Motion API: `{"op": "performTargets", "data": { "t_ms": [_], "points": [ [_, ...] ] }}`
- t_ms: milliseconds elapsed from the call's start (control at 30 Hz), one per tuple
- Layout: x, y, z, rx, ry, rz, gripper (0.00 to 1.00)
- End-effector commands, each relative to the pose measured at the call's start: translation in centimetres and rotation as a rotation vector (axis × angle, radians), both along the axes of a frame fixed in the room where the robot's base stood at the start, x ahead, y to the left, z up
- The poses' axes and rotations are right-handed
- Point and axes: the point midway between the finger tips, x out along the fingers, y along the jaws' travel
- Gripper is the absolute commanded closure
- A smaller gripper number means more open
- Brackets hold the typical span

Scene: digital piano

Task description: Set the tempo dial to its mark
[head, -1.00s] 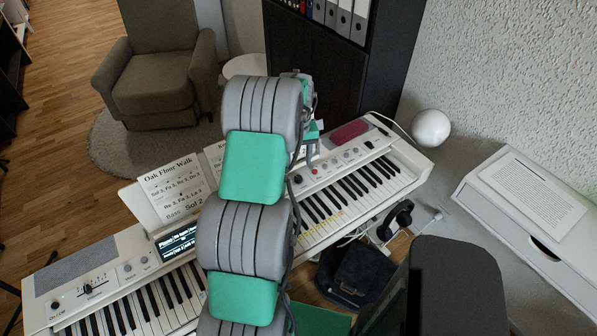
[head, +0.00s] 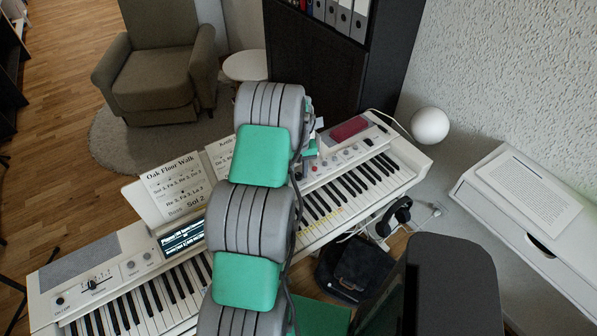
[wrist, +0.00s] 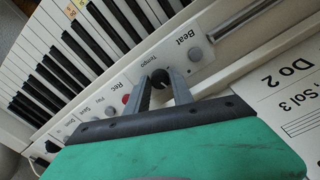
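The tempo dial (wrist: 160,76) is a small round knob on the piano's panel, between the red Rec button and the Beat knob, beside the printed word Tempo. My gripper (wrist: 160,80) is over it in the wrist view, with one finger on each side of the dial. The fingertips are close to its sides, but I cannot tell whether they touch it. The dial is in shade and its pointer and mark cannot be made out. In the head view my arm hides the dial and most of the gripper.
The sheet music (head: 175,190) stands behind the panel, near my gripper. The piano's keys (head: 340,200) lie in front. A dark red object (head: 348,128) rests at the piano's far right end.

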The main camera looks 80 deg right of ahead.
Motion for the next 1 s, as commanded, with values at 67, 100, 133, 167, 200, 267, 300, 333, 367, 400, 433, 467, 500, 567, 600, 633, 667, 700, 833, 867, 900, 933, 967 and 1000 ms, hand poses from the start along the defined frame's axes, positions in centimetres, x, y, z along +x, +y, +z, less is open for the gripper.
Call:
{"op": "performTargets", "data": {
  "t_ms": [67, 100, 133, 167, 200, 267, 300, 333, 367, 400, 433, 467, 500, 567, 600, 633, 667, 700, 833, 867, 900, 933, 967, 1000],
  "points": [
    [0.00, 0.00, 0.01, 0.000, 0.000, 0.000, 0.79],
    [0.00, 0.00, 0.01, 0.000, 0.000, 0.000, 0.83],
    [0.00, 0.00, 0.01, 0.000, 0.000, 0.000, 0.85],
    [0.01, 0.00, 0.01, 0.000, 0.000, 0.000, 0.88],
    [0.01, 0.00, 0.02, 0.000, 0.000, 0.000, 0.91],
    [0.01, 0.00, 0.02, 0.000, 0.000, 0.000, 0.96],
    [0.01, 0.00, 0.02, 0.000, 0.000, 0.000, 0.99],
    [0.01, 0.00, 0.02, 0.000, 0.000, 0.000, 1.00],
    [0.01, 0.00, 0.02, 0.000, 0.000, 0.000, 1.00],
    [0.01, 0.00, 0.03, 0.000, 0.000, 0.000, 1.00],
    [0.01, 0.00, 0.03, 0.000, 0.000, 0.000, 1.00],
    [0.01, 0.00, 0.03, 0.000, 0.000, 0.000, 1.00],
    [0.01, 0.00, 0.03, 0.000, 0.000, 0.000, 1.00],
    [0.01, 0.00, 0.03, 0.000, 0.000, -0.001, 1.00],
    [0.01, 0.00, 0.01, 0.000, 0.000, -0.003, 1.00],
    [0.01, 0.00, 0.00, 0.000, 0.000, -0.005, 1.00],
    [0.01, 0.00, -0.02, 0.000, 0.000, -0.009, 1.00],
    [0.02, -0.01, -0.05, 0.000, 0.000, -0.015, 1.00],
    [0.02, -0.02, -0.16, -0.001, 0.000, -0.057, 1.00],
    [0.02, -0.04, -0.18, -0.001, 0.000, -0.071, 1.00],
    [0.02, -0.06, -0.19, -0.002, 0.000, -0.091, 1.00],
    [0.02, -0.07, -0.21, -0.002, 0.000, -0.109, 1.00],
    [0.02, -0.07, -0.24, -0.002, 0.000, -0.127, 1.00],
    [0.02, -0.04, -0.28, -0.002, 0.000, -0.153, 1.00]
  ]
}}
